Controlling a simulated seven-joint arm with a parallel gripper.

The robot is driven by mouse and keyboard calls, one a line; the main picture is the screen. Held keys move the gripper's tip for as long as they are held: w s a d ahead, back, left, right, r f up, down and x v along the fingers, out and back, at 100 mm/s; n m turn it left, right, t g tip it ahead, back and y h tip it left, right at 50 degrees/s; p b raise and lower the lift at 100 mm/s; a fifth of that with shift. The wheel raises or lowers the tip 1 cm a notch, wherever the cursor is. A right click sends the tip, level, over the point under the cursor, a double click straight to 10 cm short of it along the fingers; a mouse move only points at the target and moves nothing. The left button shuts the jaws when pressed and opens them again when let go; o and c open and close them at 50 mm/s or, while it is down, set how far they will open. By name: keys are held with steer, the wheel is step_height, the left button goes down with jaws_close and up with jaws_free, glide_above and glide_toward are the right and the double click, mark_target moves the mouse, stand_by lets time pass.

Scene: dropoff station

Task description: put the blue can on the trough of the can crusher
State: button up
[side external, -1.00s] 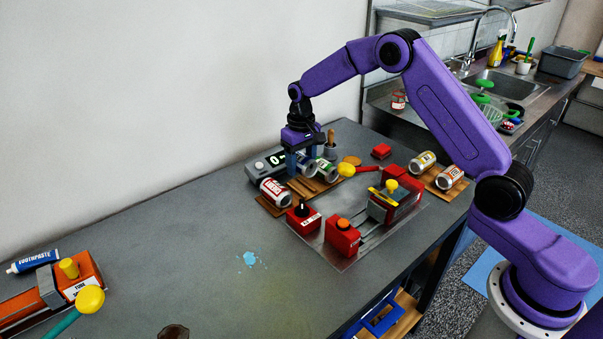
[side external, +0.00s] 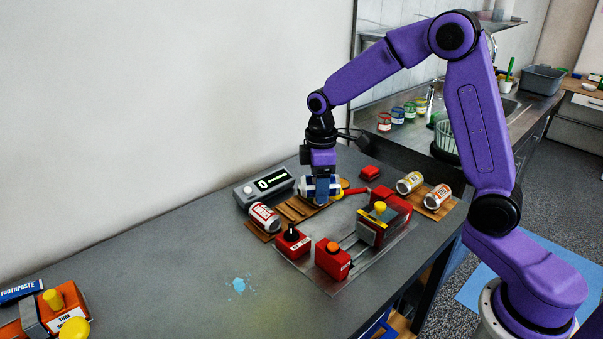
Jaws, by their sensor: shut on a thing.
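My gripper (side external: 321,197) points down and is shut on the blue can (side external: 307,188), a white-and-blue can lying on its side. They are over or just at the slatted wooden rack; I cannot tell whether the can still touches it. My fingers hide part of the can. The can crusher (side external: 393,204) stands to the right and nearer, with red blocks, a yellow-knobbed pusher and a red lever ending in a yellow ball. Its trough (side external: 353,244), with metal rails, lies between the red blocks and looks empty.
A red-and-white can (side external: 264,217) lies on the left of the wooden rack (side external: 290,213). A grey display box (side external: 264,186) stands behind it. A yellow can (side external: 410,182) and an orange can (side external: 438,196) lie at right. A black-knobbed red box (side external: 292,241) sits left of the trough.

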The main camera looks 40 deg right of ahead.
steer(key=s+d+n, duration=0.1)
steer(key=s+n, duration=0.6)
steer(key=s, duration=0.3)
steer(key=shift+d+f, duration=0.15)
steer(key=shift+f, duration=5.95)
steer(key=o, duration=0.9)
steer(key=shift+c, duration=0.2)
